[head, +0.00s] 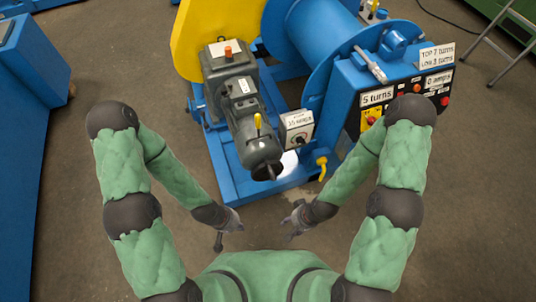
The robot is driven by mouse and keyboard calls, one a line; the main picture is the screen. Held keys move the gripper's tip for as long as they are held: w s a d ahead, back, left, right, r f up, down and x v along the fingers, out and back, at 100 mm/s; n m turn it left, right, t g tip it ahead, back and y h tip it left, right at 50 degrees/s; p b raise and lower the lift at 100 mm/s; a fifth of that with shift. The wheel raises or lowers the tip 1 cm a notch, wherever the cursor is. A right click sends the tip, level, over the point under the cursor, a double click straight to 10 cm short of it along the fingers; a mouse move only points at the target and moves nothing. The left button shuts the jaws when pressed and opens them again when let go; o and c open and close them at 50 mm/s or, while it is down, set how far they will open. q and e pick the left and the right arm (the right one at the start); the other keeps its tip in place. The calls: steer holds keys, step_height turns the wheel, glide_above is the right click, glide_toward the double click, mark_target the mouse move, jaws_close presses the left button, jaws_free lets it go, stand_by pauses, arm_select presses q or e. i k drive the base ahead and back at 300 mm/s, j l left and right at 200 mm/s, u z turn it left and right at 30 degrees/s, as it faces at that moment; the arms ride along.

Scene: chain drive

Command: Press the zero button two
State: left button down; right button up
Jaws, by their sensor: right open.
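The blue control panel (345,78) stands at the upper right, with a label reading "0 amps" (439,79) and one reading "5 turns" (376,97). A red button (445,101) sits below the "0 amps" label. Another red button (371,120) sits on a yellow plate below "5 turns". I cannot tell which is the zero button two, and my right arm hides part of the panel. My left gripper (231,224) hangs low in front of the machine; its jaws are too small to read. My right gripper (294,220) is open and empty, apart from the panel.
A grey motor (236,100) with a yellow lever and a small switch box (297,130) stand on the blue frame ahead. A yellow guard (200,40) and blue drum (320,35) are behind. A blue cabinet (30,90) is at left. Floor around my grippers is clear.

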mark_target(417, 88)
steer(key=z, duration=1.25)
